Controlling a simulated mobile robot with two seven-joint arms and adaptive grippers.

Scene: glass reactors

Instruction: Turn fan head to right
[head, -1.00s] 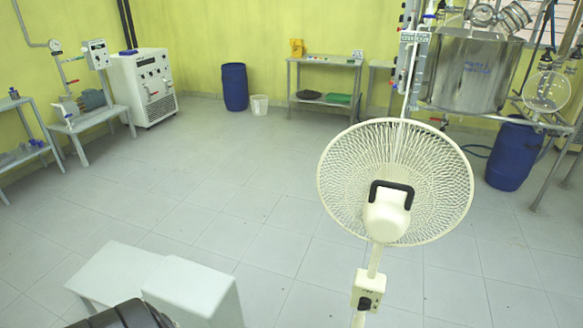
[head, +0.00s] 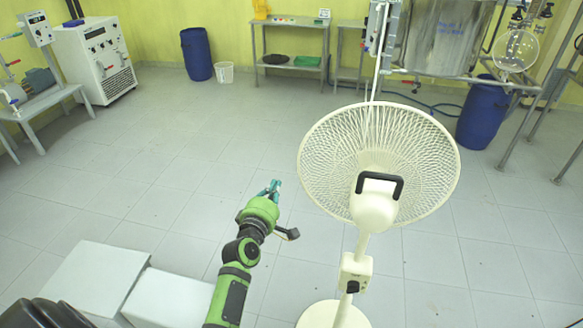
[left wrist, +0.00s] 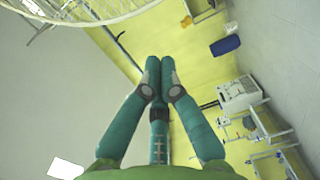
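A cream pedestal fan stands at right of centre in the head view. Its round wire-cage head (head: 425,150) faces away from me, and its motor housing (head: 374,208) with a black handle (head: 380,184) faces me. Part of the cage also shows at the upper left of the left wrist view (left wrist: 100,14). My left gripper (head: 274,187) is raised to the left of the fan head, apart from it. In the left wrist view (left wrist: 160,64) its teal fingers are drawn together at the tips with nothing between them. My right gripper is not in view.
The fan's pole carries a control box (head: 355,271) above a round base (head: 331,315). Tiled floor (head: 160,160) is clear behind. Blue drums (head: 196,54), a white bucket (head: 224,72), a grey table (head: 290,45) and a steel reactor (head: 446,35) stand along the back.

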